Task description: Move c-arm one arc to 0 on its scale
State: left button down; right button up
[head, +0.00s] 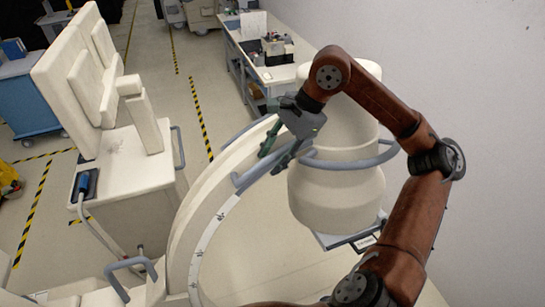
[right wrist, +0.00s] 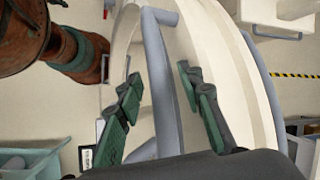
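The c-arm's cream arc (head: 185,235) curves up from the lower left in the head view. A scale strip (head: 205,236) with dark marks runs along its side; its figures are too small to read. A grey-blue handle (head: 240,180) is fixed to the arc. My right gripper (head: 272,161) is at this handle, fingers pointing down toward the arc. In the right wrist view, the handle bar (right wrist: 158,62) runs between the two green-padded fingers of the right gripper (right wrist: 160,76), which are spread apart with gaps on both sides. My left gripper is not in view.
The cream drum-shaped c-arm head (head: 335,195) with a hoop handle (head: 375,160) stands close beside my right arm. A cart with tilted panels (head: 130,180) is at left. A workbench (head: 262,65) stands behind. Floor between cart and bench is clear.

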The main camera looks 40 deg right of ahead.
jog(key=shift+r, duration=0.5)
jog(key=v, duration=1.1)
jog(key=shift+s+d, duration=0.2)
jog(key=shift+d, duration=0.1)
jog(key=shift+f, duration=0.1)
dwell(0.3)
